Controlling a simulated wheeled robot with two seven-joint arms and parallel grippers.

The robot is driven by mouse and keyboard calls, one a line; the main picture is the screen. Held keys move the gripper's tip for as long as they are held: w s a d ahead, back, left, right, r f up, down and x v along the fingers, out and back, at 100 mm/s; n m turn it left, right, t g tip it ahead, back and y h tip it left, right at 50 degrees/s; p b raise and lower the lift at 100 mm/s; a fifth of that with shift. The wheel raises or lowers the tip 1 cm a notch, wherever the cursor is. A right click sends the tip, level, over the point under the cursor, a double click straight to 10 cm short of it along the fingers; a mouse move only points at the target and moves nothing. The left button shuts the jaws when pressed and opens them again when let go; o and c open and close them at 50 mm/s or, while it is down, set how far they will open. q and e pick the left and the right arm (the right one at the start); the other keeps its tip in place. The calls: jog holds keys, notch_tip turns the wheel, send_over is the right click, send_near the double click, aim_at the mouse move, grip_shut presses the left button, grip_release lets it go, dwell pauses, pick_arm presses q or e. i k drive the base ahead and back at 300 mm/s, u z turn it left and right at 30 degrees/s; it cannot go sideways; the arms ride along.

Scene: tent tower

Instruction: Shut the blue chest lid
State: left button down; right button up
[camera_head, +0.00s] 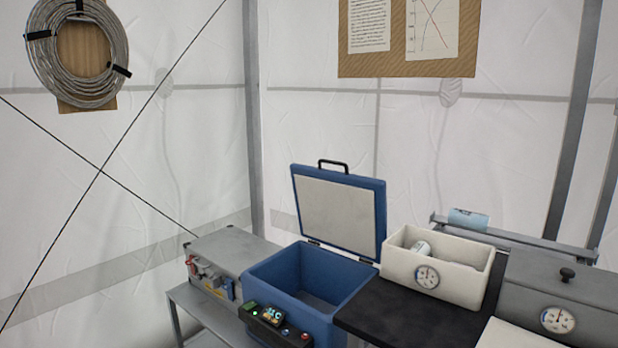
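The blue chest (293,290) stands at the lower middle of the head view, with a small control panel (275,323) on its front. Its blue lid (340,209) is open and stands upright at the back on hinges, leaning back slightly. The lid's inner face is pale and a black handle (333,164) sits on its top edge. The inside of the chest looks empty where I can see it. Neither of my grippers shows in this view.
A grey metal box (228,252) on a stand is left of the chest. To the right, a black counter (400,322) holds a white bin (462,279) with a gauge and a can inside. A grey lidded box (575,298) and a blue roll (468,219) are farther right.

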aim_at(346, 211)
jog(key=u, duration=1.8)
jog(key=i, duration=1.85)
jog(key=z, duration=3.85)
